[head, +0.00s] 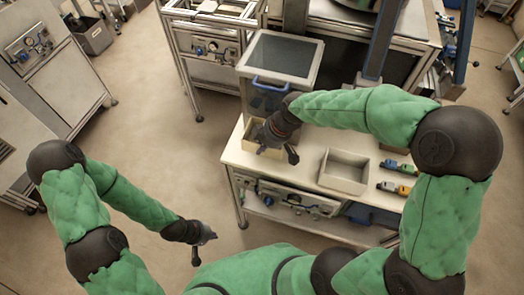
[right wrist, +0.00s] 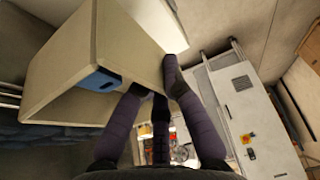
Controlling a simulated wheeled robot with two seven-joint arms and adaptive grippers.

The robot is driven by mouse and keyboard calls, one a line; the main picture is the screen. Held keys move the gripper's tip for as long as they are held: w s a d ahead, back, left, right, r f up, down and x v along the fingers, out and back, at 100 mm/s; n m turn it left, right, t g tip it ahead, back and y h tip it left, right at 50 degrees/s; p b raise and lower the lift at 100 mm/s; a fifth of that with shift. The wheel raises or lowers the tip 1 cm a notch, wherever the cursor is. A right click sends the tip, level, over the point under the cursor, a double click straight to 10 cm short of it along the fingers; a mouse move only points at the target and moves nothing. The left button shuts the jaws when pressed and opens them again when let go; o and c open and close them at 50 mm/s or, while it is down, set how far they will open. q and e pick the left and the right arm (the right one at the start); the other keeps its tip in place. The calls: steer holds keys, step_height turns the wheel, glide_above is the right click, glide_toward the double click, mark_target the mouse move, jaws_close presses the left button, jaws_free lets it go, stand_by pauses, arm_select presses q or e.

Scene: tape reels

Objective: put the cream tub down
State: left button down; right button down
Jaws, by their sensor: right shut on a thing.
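A cream tub (head: 254,131) is at the left end of the pale worktable (head: 310,150), partly hidden behind my right gripper (head: 277,151). In the right wrist view the tub (right wrist: 75,58) fills the upper left, tilted in the picture, with its wall between the fingers of my right gripper (right wrist: 150,82). My right gripper is shut on it. I cannot tell whether the tub's bottom touches the table. My left gripper (head: 204,248) is open and empty, over the floor to the left of the table.
A second open cream tub (head: 345,172) stands on the table to the right. Small toy-like vehicles (head: 396,178) lie at the right end. A grey-lidded bin with a blue handle (head: 278,66) stands behind the held tub. Bare tabletop lies between the two tubs.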

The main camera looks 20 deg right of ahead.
mark_target(262, 154)
step_height(262, 154, down, 3)
steer(key=shift+s+r, duration=0.1)
steer(key=shift+r, duration=0.1)
steer(key=shift+f, duration=0.45)
step_height(262, 154, down, 4)
steer(key=shift+r+b, duration=0.15)
steer(key=shift+b, duration=0.45)
steer(key=shift+f, duration=0.4)
steer(key=c, duration=1.4)
jaws_free()
steer(key=shift+f, duration=0.1)
steer(key=shift+o, duration=0.2)
